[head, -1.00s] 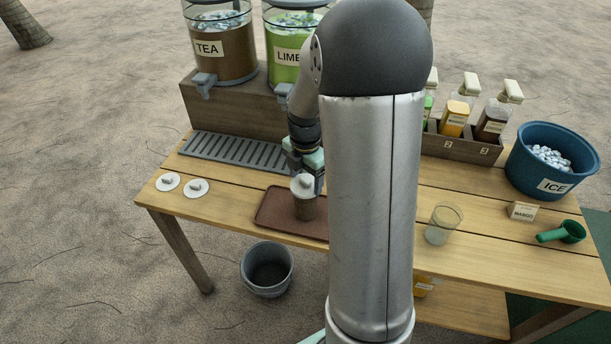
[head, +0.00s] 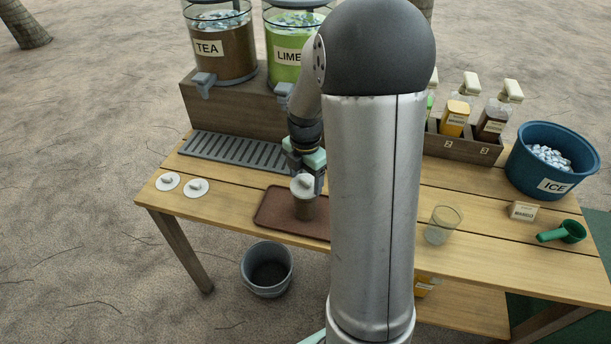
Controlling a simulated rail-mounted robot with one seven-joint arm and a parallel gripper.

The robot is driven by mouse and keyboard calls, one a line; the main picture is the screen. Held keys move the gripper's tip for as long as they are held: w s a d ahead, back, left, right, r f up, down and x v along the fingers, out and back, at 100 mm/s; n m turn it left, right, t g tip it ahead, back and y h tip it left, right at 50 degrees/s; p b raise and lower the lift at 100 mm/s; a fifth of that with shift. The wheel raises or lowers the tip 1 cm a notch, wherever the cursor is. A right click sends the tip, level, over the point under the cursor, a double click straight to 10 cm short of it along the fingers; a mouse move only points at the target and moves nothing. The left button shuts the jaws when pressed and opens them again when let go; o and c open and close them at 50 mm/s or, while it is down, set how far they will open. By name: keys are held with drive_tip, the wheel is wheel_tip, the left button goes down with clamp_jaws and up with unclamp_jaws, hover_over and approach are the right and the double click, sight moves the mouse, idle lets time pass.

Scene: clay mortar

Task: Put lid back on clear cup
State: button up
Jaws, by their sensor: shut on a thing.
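A clear cup (head: 443,224), empty and without a lid, stands upright on the table right of my arm. Two white lids with small knobs lie flat at the table's left end, one at the far left (head: 168,181) and one beside it (head: 195,187). The fingertips are partly hidden, so the exact contact is unclear.
Tea (head: 222,47) and lime (head: 284,52) dispensers stand behind a slotted drip tray (head: 235,155). A grey bucket (head: 267,270) stands on the ground.

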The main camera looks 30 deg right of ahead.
idle(0.8)
drive_tip(key=o, duration=1.1)
drive_tip(key=shift+o, duration=0.2)
drive_tip(key=shift+r+p, duration=2.7)
drive_tip(key=shift+r, duration=0.8)
clamp_jaws()
